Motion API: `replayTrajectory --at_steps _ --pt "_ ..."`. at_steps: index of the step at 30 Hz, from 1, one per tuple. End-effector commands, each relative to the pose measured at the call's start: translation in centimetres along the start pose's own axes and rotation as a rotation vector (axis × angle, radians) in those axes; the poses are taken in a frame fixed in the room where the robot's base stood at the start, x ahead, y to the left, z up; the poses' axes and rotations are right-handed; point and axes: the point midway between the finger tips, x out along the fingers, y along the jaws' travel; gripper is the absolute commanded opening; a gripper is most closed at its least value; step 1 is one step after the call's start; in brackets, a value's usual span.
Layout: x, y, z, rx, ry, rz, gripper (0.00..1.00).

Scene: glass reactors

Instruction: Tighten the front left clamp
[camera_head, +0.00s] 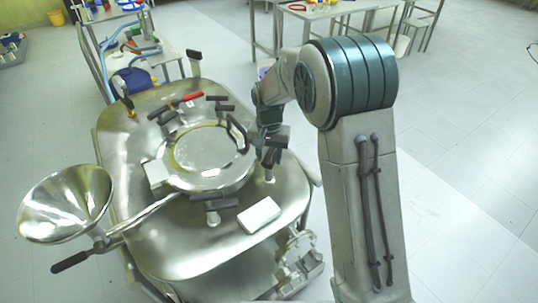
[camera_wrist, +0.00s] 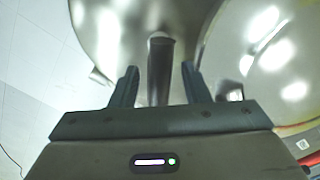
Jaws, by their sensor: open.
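A steel reactor (camera_head: 135,200) has a round lid (camera_head: 205,150) with several black-handled clamps around its rim. One clamp (camera_head: 214,205) is at the near side of the lid. Others are at the back left (camera_head: 165,116) and back (camera_head: 220,103). My gripper (camera_head: 268,156) is low at the right side of the lid, and my arm partly hides the clamp there. In the wrist view my gripper (camera_wrist: 159,78) is open. A dark upright handle (camera_wrist: 160,70) stands between its two fingers, with gaps on both sides.
A steel funnel (camera_head: 66,205) sticks out at the left of the reactor. A white block (camera_head: 259,215) lies on the near right of its top. Steel tables (camera_head: 330,10) stand at the back. The floor on the right (camera_head: 465,200) is clear.

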Motion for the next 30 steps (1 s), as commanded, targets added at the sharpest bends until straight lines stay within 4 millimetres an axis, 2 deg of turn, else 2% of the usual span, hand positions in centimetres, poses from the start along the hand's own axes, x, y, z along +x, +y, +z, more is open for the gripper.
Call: replayTrajectory --at_steps 11,15,16,30 --pt "0.69 0.01 0.01 0.000 0.000 0.000 0.42" --pt "0.67 0.01 0.01 0.000 0.000 0.000 0.07" --pt "0.67 0.01 0.01 0.000 0.000 0.000 0.06" --pt "0.69 0.02 -0.01 -0.054 0.001 0.000 0.04"
